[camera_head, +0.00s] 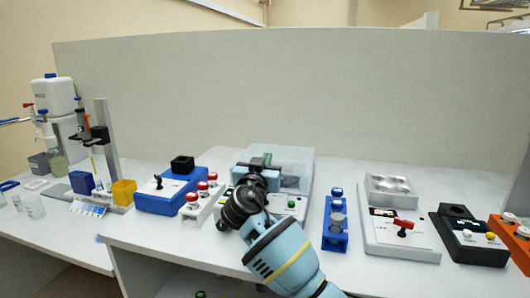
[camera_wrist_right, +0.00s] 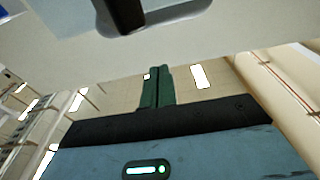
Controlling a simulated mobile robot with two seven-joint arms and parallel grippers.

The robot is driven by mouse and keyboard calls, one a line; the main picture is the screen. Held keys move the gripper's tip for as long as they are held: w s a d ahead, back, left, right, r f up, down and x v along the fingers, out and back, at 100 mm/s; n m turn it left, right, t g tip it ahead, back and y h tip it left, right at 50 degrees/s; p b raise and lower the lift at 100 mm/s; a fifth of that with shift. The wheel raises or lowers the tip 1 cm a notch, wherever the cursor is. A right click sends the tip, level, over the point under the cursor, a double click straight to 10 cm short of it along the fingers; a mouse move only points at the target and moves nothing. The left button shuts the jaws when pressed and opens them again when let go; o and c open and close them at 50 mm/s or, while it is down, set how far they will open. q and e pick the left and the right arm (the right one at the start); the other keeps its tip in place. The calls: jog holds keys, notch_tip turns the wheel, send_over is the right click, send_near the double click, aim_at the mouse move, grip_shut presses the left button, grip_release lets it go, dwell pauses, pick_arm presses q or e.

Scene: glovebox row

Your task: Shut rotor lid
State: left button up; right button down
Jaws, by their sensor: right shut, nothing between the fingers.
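A white bench device (camera_head: 298,208) with a green button stands in the middle of the bench. A translucent, box-like lid (camera_head: 297,165) stands raised at its back. My right arm reaches over the device from the front and hides its left part and most of its inside. My right gripper (camera_head: 262,160) is shut and empty, in front of the lid's left part; I cannot tell whether it touches. In the right wrist view its green fingers (camera_wrist_right: 156,88) are together, below a pale surface (camera_wrist_right: 220,35) with a dark part (camera_wrist_right: 122,14). My left gripper is not in view.
Left of the device are a rack of red-capped vials (camera_head: 203,200) and a blue device (camera_head: 165,198). A grey panel (camera_head: 300,90) closes the back.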

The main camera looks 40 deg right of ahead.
jog(key=shift+s+a+f+b, duration=0.1)
jog(key=shift+f+b, duration=0.1)
jog(key=shift+f, duration=0.25)
jog(key=shift+s+a+f+b, duration=0.1)
jog(key=shift+f+b, duration=0.05)
jog(key=shift+f, duration=0.25)
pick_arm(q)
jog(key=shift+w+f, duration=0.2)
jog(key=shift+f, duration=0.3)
pick_arm(e)
jog(key=shift+f, duration=0.1)
